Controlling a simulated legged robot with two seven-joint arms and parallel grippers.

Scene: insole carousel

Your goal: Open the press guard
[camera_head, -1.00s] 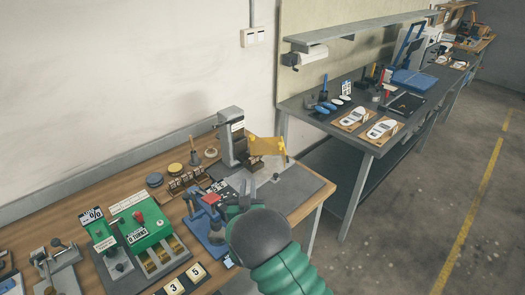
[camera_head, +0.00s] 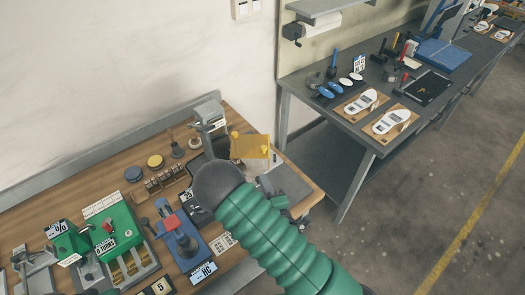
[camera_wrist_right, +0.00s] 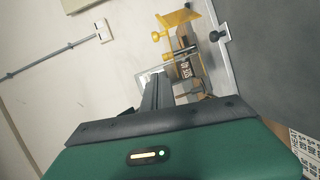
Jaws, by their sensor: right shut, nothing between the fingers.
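The press guard is a yellow panel (camera_head: 250,149) with yellow knobs, on the small press at the far right end of the wooden bench. In the right wrist view its yellow panel (camera_wrist_right: 182,18) shows at the top, with a round yellow knob below it to the left. The grey press column (camera_head: 210,112) stands just left of the guard. My right gripper (camera_head: 207,138) is shut and empty, left of the guard and close to the column. My dark wrist and green sleeve hide part of the press base. In the wrist view the fingers point toward the press. My left gripper is not in view.
A blue press-like device (camera_head: 178,240) and a green machine (camera_head: 118,240) stand to the left on the bench. Dark and yellow discs (camera_head: 155,161) lie behind them. A second, dark table (camera_head: 345,128) with white insoles stands across a gap to the right.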

